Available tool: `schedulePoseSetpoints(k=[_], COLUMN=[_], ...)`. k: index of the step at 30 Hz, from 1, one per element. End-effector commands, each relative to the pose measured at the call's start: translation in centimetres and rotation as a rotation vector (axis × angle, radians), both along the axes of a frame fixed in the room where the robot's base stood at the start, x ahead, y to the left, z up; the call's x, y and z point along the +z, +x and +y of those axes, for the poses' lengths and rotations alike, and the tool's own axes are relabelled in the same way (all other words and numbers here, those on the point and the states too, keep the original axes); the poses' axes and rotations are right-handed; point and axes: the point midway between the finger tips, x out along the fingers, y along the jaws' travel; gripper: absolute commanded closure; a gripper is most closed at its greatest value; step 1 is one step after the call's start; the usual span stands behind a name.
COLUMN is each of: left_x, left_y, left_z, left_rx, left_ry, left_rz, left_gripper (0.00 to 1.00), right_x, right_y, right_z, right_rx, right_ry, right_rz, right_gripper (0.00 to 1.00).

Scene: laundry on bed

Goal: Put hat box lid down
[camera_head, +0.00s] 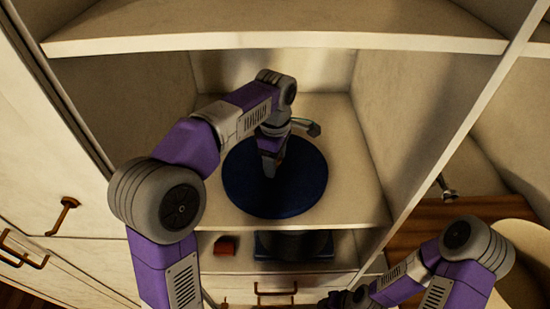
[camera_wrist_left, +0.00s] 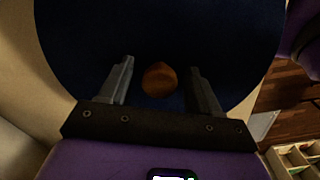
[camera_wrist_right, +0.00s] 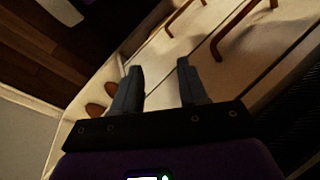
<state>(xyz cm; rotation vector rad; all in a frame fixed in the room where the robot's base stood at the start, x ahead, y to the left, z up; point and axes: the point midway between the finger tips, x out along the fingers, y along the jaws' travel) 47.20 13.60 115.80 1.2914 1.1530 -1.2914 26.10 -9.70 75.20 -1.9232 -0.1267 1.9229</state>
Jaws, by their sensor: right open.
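The hat box lid is a dark blue disc (camera_head: 300,185) lying on the middle shelf of the cabinet, its front edge close to the shelf's front edge. It fills much of the left wrist view (camera_wrist_left: 85,45), with a round brown-orange knob (camera_wrist_left: 159,79) on it. My left gripper (camera_head: 270,168) is over the lid. In the left wrist view its fingers (camera_wrist_left: 160,66) stand apart on either side of the knob, with gaps showing on both sides. My right gripper (camera_wrist_right: 158,70) is open and empty, low by the drawer fronts; it is partly cut off in the head view.
An upper shelf (camera_head: 270,40) runs above my left arm. On the lower shelf are a small red object (camera_head: 225,245) and a dark object (camera_head: 293,246) in shadow. Side walls close in the shelf space. Drawer handles (camera_head: 276,289) sit below; wooden floor shows at right.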

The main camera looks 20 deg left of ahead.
Motion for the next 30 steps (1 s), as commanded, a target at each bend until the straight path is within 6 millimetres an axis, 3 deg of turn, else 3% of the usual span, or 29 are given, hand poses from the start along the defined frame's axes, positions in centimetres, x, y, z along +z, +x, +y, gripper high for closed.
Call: schedulePoseSetpoints(k=[7, 19, 30], left_x=[0.8, 7.1, 7.9], left_y=[0.0, 0.1, 0.0], left_z=[0.0, 0.0, 0.0], left_rx=[0.000, 0.000, 0.000], left_ry=[0.000, 0.000, 0.000], left_rz=[-0.001, -0.002, 0.000], left_gripper=[0.38, 0.38, 0.38], right_x=[0.4, 2.3, 2.4], right_y=[0.0, 0.0, 0.0], right_z=[0.0, 0.0, 0.0], right_rx=[0.000, 0.000, 0.000], right_ry=[0.000, 0.000, 0.000], right_rz=[0.000, 0.000, 0.000], right_gripper=[0.57, 0.57, 0.57])
